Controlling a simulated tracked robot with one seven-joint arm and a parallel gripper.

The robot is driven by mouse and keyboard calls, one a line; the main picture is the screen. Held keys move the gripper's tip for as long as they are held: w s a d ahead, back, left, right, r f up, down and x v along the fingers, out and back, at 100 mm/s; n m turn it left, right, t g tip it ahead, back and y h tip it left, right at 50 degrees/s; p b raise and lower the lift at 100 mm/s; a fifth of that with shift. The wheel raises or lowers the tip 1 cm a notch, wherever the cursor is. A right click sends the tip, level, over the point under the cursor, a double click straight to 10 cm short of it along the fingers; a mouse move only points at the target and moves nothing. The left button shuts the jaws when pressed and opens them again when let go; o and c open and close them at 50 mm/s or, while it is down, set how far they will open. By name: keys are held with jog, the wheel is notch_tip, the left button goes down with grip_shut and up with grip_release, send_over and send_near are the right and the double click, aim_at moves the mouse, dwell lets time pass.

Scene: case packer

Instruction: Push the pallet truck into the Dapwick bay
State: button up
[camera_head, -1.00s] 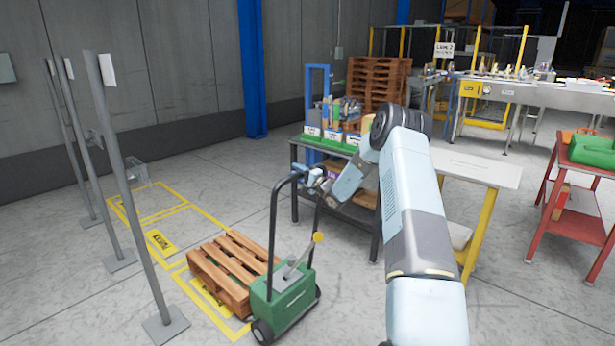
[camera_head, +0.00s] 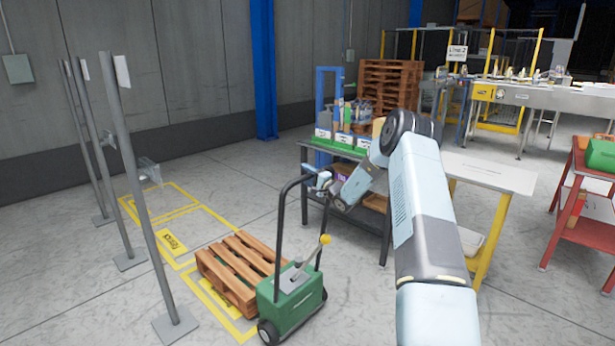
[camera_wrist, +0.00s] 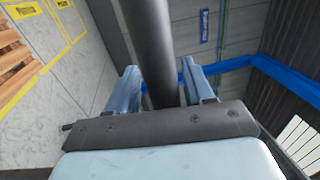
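The pallet truck (camera_head: 292,300) is green with a black looped handle (camera_head: 281,225) and a yellow-knobbed lever. A wooden pallet (camera_head: 238,268) sits at its front, over part of a yellow floor outline (camera_head: 243,335). My gripper (camera_head: 322,183) is at the top of the handle. A yellow label (camera_head: 172,243) lies on the floor beyond the pallet, inside the marked bays. I cannot read its name surely, and the pallet partly hides the nearest bay.
Grey posts on foot plates (camera_head: 174,326) stand along the left of the bays. A dark table (camera_head: 310,153) with boxes stands close right of the truck. The floor behind the bays is clear to the wall.

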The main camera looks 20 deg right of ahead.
jog(key=shift+s+d, duration=0.1)
jog(key=v, duration=1.3)
jog(key=shift+s+f, duration=0.15)
jog(key=shift+s, duration=0.1)
jog(key=shift+d, duration=0.15)
